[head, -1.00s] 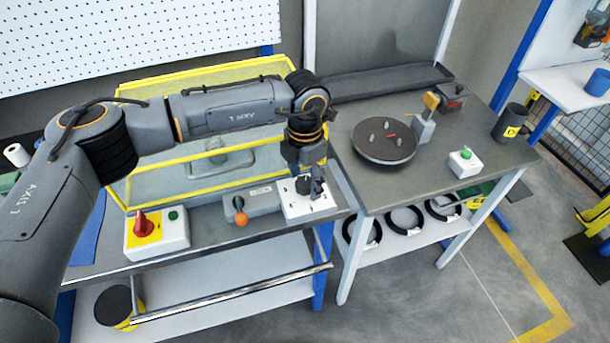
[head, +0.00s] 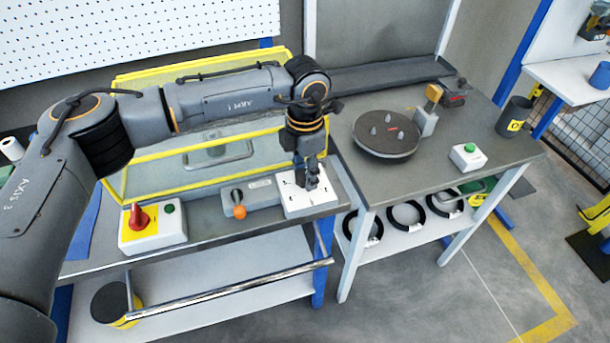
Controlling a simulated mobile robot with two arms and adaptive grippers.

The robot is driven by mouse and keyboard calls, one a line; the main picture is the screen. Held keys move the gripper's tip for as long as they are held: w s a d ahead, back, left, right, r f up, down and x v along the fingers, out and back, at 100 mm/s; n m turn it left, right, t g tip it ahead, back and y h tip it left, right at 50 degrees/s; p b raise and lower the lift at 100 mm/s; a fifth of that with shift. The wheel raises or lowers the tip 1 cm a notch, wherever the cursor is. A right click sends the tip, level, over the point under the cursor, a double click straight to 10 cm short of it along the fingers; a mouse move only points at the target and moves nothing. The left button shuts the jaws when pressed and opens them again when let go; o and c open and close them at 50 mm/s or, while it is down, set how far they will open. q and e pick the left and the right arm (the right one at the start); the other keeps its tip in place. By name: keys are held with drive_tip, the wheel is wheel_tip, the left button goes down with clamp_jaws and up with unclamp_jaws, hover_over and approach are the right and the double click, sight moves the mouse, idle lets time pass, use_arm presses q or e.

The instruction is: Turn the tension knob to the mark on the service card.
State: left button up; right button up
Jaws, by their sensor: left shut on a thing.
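My left gripper (head: 307,186) points down over the white panel (head: 323,204) at the right end of the left bench. Its fingers are shut on the tension knob, which they and the wrist almost wholly hide. Small dark marks show on the white panel around the fingers, too small to read. I cannot make out a service card for certain. My right gripper is not in view.
Left of the panel are a grey unit with an orange-tipped lever (head: 239,211) and a box with a red rotary switch (head: 140,217). A yellow-framed clear guard (head: 150,176) stands behind. The right table holds a round turntable (head: 386,148) and a green-button box (head: 468,157).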

use_arm(q)
drive_tip(key=m+b, duration=0.2)
drive_tip(key=b, duration=0.1)
drive_tip(key=shift+f, duration=0.3)
drive_tip(key=shift+r+m+b, duration=0.2)
drive_tip(key=shift+m+b, duration=1.15)
drive_tip(key=shift+m, duration=0.05)
drive_tip(key=o, duration=1.1)
drive_tip(key=shift+o, duration=0.2)
drive_tip(key=shift+r, duration=0.15)
wheel_tip(320, 180, up, 12)
